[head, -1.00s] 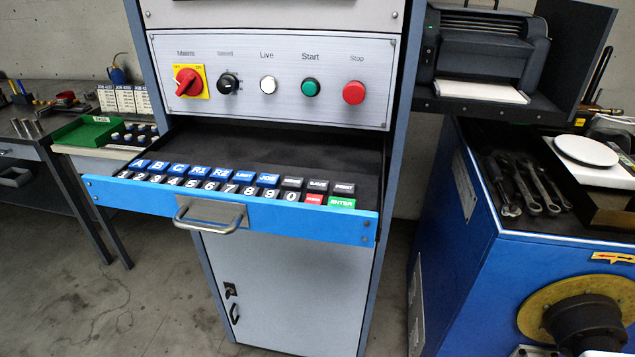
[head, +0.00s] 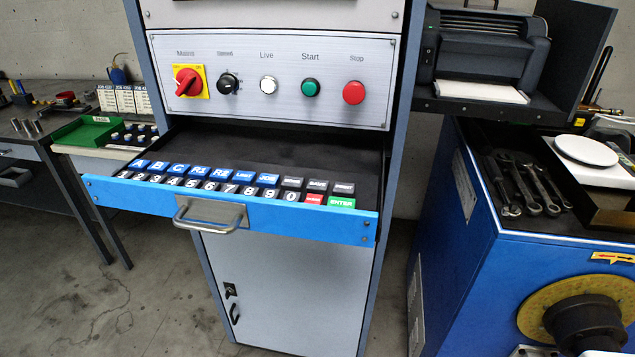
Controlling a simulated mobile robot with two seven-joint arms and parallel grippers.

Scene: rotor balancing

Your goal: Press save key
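The save key (head: 317,186) is a dark grey key with small white lettering in the back row of the keyboard (head: 240,186). It sits between two other grey keys, behind the red key (head: 314,198). The keyboard lies in an open drawer (head: 290,218) with a blue front and a metal handle. Neither of my grippers is in view, and nothing touches the keys.
Above the drawer is a control panel (head: 270,112) with a red mains switch, a knob, a white lamp and green and red buttons. A printer (head: 485,50) stands at the upper right. A blue machine (head: 480,260) with wrenches stands at the right.

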